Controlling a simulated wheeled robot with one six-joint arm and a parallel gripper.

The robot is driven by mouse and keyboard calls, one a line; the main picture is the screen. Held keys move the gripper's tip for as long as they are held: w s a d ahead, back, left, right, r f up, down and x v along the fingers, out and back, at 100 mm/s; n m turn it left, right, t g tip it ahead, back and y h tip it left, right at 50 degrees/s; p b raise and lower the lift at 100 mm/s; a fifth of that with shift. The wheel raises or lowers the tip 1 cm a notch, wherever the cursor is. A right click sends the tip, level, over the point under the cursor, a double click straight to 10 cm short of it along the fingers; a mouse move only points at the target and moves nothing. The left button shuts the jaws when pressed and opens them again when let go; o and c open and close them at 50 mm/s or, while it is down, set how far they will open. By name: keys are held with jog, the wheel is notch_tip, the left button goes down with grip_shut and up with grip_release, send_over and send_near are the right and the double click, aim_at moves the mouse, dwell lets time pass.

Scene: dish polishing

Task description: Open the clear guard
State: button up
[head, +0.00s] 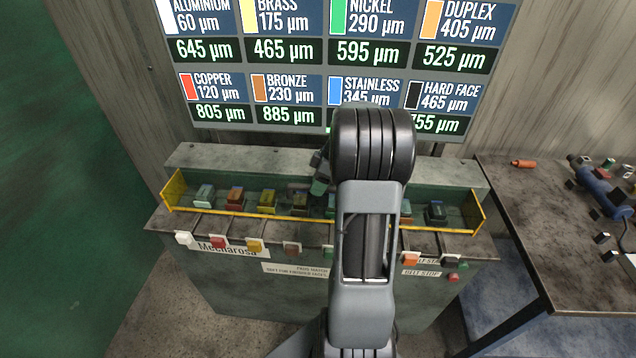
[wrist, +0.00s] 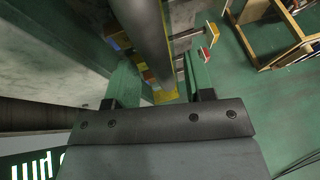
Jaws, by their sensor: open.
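The clear guard (head: 175,189) shows in the head view as a yellow-edged pane across the front of the bench machine. Its yellow end pieces stand at both ends, and a yellow strip runs along its lower edge. My gripper (head: 319,180) is over the machine's trough near the middle, partly hidden behind my arm. In the wrist view my gripper (wrist: 160,72) is open, its two green fingers spread apart. A yellow strip (wrist: 167,96) shows between them, but I cannot tell whether they touch it.
Several coloured blocks (head: 267,202) sit in a row behind the guard. Coloured buttons (head: 183,238) line the machine's front edge. A display board (head: 320,60) hangs above. A dark table (head: 560,250) with loose tools stands at the right. A grey cylinder (wrist: 144,35) crosses the wrist view.

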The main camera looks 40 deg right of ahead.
jog(key=shift+f, duration=0.2)
grip_shut()
dwell(0.4)
